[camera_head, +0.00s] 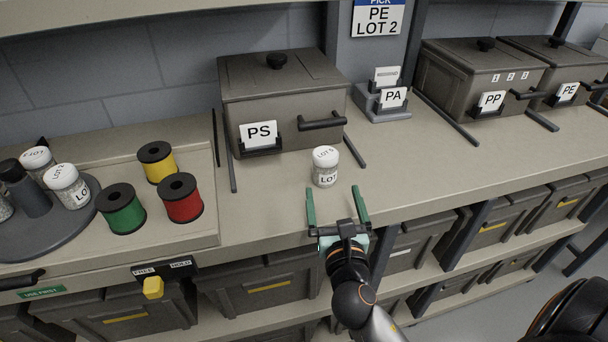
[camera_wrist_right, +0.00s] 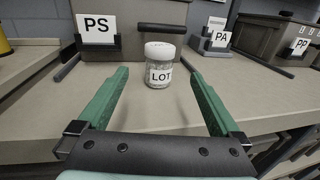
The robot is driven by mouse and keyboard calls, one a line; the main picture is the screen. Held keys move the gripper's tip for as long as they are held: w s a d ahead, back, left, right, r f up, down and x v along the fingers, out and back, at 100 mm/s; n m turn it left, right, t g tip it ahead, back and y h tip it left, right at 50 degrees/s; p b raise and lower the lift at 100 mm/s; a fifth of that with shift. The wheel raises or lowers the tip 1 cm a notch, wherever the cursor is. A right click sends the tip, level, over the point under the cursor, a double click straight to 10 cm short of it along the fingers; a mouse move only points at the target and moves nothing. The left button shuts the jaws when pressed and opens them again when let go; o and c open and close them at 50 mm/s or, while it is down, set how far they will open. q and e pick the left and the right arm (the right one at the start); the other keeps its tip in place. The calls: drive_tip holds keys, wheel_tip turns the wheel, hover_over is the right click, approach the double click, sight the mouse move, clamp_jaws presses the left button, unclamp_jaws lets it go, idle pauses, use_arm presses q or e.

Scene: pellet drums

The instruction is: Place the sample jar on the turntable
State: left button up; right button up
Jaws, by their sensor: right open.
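The sample jar (camera_head: 325,167) is clear with a white lid and a LOT label. It stands upright on the bench in front of the PS drum box. It also shows in the right wrist view (camera_wrist_right: 160,66). My right gripper (camera_head: 336,190) is open, with its two green fingers pointing toward the jar. In the right wrist view the jar stands just beyond the fingertips, between their lines, untouched. The dark grey turntable (camera_head: 38,232) is at the far left and bears several white-lidded jars around a dark central post. My left gripper is not in view.
The PS box (camera_head: 290,95) stands behind the jar. Yellow (camera_head: 157,162), red (camera_head: 181,198) and green (camera_head: 121,209) spools stand between the jar and the turntable. A yellow FREE/HOLD knob (camera_head: 153,288) is on the front edge. The PA holder (camera_head: 384,103) is behind, right.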

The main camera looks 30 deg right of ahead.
sight(327, 167)
drive_tip(key=shift+s, duration=0.1)
drive_tip(key=p+x, duration=0.1)
drive_tip(key=x, duration=0.5)
drive_tip(key=shift+w+d, duration=0.1)
drive_tip(key=shift+w, duration=0.25)
drive_tip(key=shift+x, duration=2.95)
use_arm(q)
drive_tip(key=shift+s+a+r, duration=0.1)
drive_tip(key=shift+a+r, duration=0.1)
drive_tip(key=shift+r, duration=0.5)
use_arm(e)
drive_tip(key=shift+c, duration=0.2)
clamp_jaws()
